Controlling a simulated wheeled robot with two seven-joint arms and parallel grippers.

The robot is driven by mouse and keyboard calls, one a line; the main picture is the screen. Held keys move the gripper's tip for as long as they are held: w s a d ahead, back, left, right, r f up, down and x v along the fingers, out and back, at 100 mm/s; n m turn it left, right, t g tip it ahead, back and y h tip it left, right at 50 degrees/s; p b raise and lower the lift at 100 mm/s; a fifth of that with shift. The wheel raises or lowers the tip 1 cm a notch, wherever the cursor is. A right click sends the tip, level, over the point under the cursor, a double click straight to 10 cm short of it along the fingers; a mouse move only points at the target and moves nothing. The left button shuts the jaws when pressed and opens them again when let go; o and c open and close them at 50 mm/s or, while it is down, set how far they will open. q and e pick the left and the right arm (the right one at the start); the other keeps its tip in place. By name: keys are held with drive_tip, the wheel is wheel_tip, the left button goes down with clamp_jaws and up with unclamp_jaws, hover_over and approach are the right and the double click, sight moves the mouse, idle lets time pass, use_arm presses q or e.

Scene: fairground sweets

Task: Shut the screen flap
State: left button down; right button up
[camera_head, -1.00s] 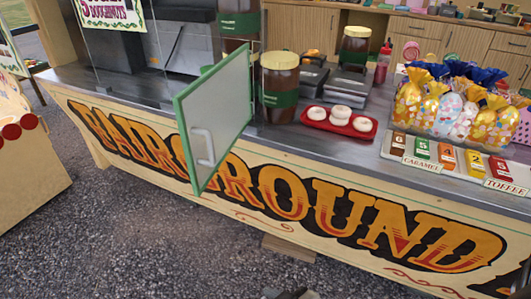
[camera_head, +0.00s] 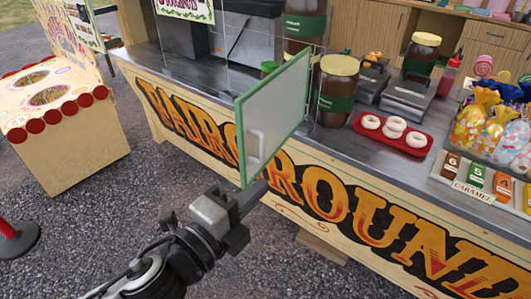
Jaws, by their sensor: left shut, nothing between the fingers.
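The screen flap (camera_head: 275,110) is a clear panel in a green frame. It stands open, swung out over the counter's front edge, hinged on its right side near the brown jar. A pale handle (camera_head: 255,146) sits on its lower left part. My left gripper (camera_head: 258,190) is shut and empty, just below the flap's lower edge, in front of the painted counter front. I cannot tell whether it touches the flap. My right gripper is not in view.
A brown jar (camera_head: 337,92) with a yellow lid stands right of the flap. A red tray (camera_head: 391,140) with white rings and bagged sweets (camera_head: 482,118) are further right. A cream stall (camera_head: 70,150) stands left. Gravel ground between is clear.

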sight(264, 159)
use_arm(q)
drive_tip(key=w+d+p, duration=0.1)
drive_tip(key=w, duration=0.7)
drive_tip(key=shift+w+d+p, duration=0.2)
drive_tip(key=shift+w+p, duration=0.1)
drive_tip(key=shift+p, duration=0.1)
drive_tip(key=shift+a, duration=0.1)
